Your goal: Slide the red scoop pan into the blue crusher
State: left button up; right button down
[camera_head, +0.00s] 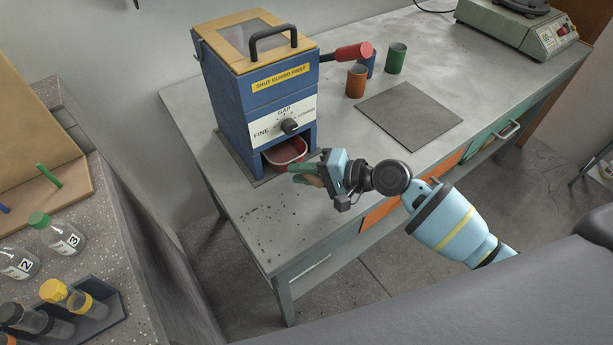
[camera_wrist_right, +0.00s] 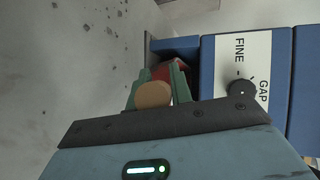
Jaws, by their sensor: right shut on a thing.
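The blue crusher (camera_head: 245,95) stands on the grey bench, with a yellow-framed lid, a black handle and a dial panel. The red scoop pan (camera_head: 287,152) is partly inside the opening at its base; the inner part is hidden. My right gripper (camera_head: 306,174) is at the front of the opening, with its green fingers shut on the pan's handle. In the right wrist view the wooden-coloured handle end (camera_wrist_right: 152,95) sits between the fingers, and a bit of red pan (camera_wrist_right: 165,71) shows beyond. My left gripper is not in view.
A red-knobbed lever (camera_head: 352,52) sticks out from the crusher's right side. Orange (camera_head: 356,81), blue and green cups (camera_head: 396,58) and a grey mat (camera_head: 410,116) lie to the right. The bench front left of the gripper is clear except for dark crumbs (camera_head: 265,226).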

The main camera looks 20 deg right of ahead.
jog(key=shift+w+a+b, duration=0.2)
jog(key=shift+w+a, duration=0.05)
jog(key=shift+w, duration=0.35)
jog(key=shift+w+a+b, duration=0.15)
jog(key=shift+w+a, duration=0.1)
jog(key=shift+w, duration=0.35)
jog(key=c, duration=1.2)
grip_release()
jog(key=shift+o, duration=0.2)
jog(key=shift+f, duration=0.1)
jog(key=shift+s+d, duration=0.25)
jog(key=shift+d, duration=0.25)
jog(key=v, duration=0.7)
jog(key=shift+a+r, duration=0.15)
jog(key=shift+r, duration=0.1)
